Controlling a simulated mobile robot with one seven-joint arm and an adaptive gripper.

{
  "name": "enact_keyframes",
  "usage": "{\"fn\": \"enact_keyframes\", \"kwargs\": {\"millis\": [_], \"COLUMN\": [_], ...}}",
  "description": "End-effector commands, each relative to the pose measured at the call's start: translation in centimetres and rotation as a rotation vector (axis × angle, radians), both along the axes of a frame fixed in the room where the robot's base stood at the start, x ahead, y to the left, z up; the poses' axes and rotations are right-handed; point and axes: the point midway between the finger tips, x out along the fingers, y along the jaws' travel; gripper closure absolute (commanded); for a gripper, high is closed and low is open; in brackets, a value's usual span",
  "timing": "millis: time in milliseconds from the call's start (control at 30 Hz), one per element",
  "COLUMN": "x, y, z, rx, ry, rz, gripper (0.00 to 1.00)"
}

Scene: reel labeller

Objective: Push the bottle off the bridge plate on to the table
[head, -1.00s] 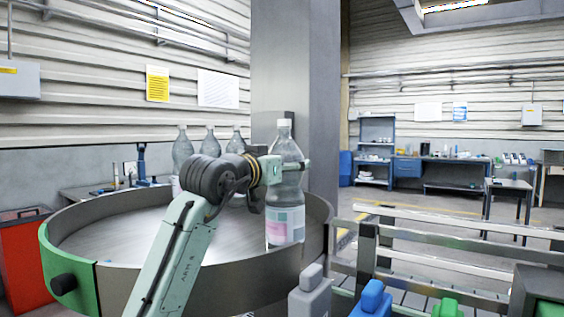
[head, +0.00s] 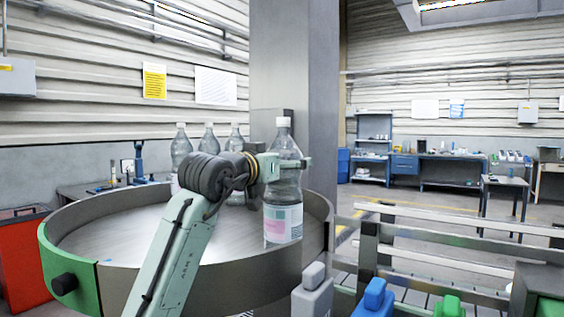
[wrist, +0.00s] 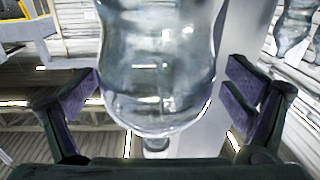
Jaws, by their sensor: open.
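The bottle (head: 283,190) is clear plastic with a white cap and a pale pink, white and teal label. It stands upright at the right side of the round rotary table (head: 130,243). My gripper (head: 287,165) is at its upper body, above the label. In the wrist view the open fingers of my gripper (wrist: 161,82) lie either side of the bottle (wrist: 160,60), with a gap at the right finger; contact at the left finger is unclear.
Several similar bottles (head: 181,150) stand at the back of the rotary table. A railed conveyor (head: 430,245) lies to the right. Grey (head: 312,292), blue (head: 374,298) and green (head: 447,307) parts stand in front. A grey column (head: 295,70) rises behind.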

Motion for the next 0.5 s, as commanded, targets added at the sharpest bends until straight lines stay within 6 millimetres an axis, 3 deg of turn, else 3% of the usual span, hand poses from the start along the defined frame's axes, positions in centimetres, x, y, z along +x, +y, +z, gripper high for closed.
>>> {"fn": "enact_keyframes", "kwargs": {"millis": [267, 500], "x": [-0.2, -3.2], "y": [0.1, 2.0], "z": [-0.1, 0.0], "rx": [0.001, -0.001], "ry": [0.001, 0.0], "rz": [0.0, 0.001], "gripper": [0.04, 0.04]}}
